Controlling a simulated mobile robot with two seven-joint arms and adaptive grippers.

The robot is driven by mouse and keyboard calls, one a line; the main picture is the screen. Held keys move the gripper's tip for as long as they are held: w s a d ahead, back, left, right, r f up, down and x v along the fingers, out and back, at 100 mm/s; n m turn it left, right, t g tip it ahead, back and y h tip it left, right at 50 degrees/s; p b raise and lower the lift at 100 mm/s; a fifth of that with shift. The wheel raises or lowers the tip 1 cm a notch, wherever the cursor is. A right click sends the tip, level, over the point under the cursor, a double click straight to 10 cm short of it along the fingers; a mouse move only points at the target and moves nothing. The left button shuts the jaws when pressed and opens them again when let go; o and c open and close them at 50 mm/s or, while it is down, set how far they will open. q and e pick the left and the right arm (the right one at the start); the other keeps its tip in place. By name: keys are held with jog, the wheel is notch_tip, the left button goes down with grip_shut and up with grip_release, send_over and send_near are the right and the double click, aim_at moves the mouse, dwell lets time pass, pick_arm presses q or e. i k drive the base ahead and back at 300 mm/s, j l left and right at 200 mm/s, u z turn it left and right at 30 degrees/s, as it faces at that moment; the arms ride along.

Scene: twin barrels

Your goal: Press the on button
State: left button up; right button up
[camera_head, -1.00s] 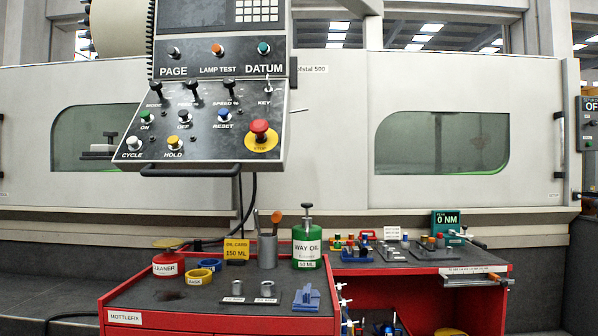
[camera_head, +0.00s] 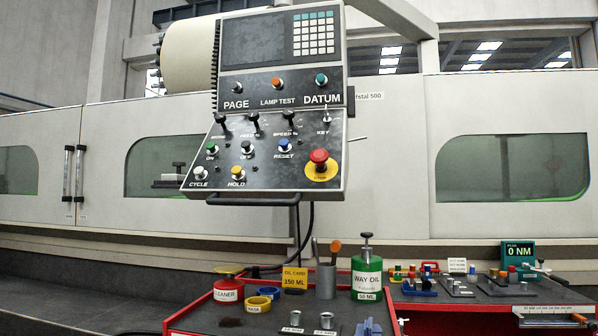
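The on button is a green button (camera_head: 212,148) labelled "ON" at the left of the lower part of the control panel (camera_head: 262,176). The black-capped OFF button (camera_head: 247,147) and the blue RESET button (camera_head: 285,146) are to its right. The white CYCLE button (camera_head: 201,172) and the yellow HOLD button (camera_head: 238,172) are below it. A red emergency stop (camera_head: 319,157) on a yellow disc is at the panel's right. Neither of my grippers is in view, and nothing covers the on button.
A red cart (camera_head: 196,318) stands below the panel with a way oil can (camera_head: 366,283), a cleaner tub (camera_head: 227,290) and a metal cup of tools (camera_head: 326,281). A bar handle (camera_head: 267,201) runs under the panel. The space before the panel is clear.

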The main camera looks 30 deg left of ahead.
aim_at(211, 146)
jog(key=u, duration=1.4)
